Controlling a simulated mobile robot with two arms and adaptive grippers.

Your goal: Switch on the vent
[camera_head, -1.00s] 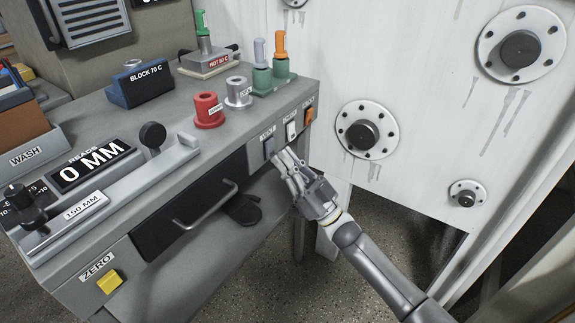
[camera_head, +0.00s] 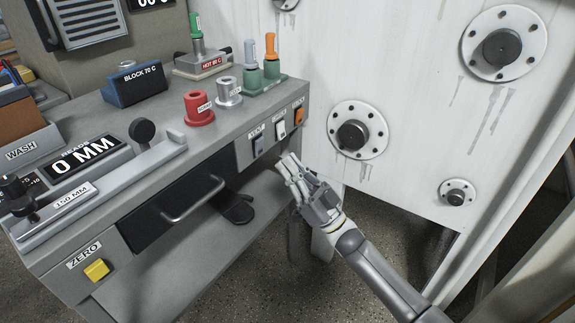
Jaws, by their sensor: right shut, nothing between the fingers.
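Three small rocker switches sit on the front panel at the right end of the grey bench: a blue-grey one (camera_head: 258,146), a white one (camera_head: 280,129) and an orange one (camera_head: 298,117). Each has a small label above it, too small to read surely, so I cannot tell which is the vent's. My right gripper (camera_head: 287,165) is shut and empty, in front of and below the switches, pointing up-left. Its fingertips look apart from the panel. The positions of the rockers are too small to judge. My left gripper is not in view.
A drawer handle (camera_head: 195,200) sticks out left of the gripper. Red (camera_head: 199,108) and grey (camera_head: 228,92) spools stand on the bench above the switches. A white wall with round flanges (camera_head: 357,130) rises on the right. The floor space below the gripper looks open.

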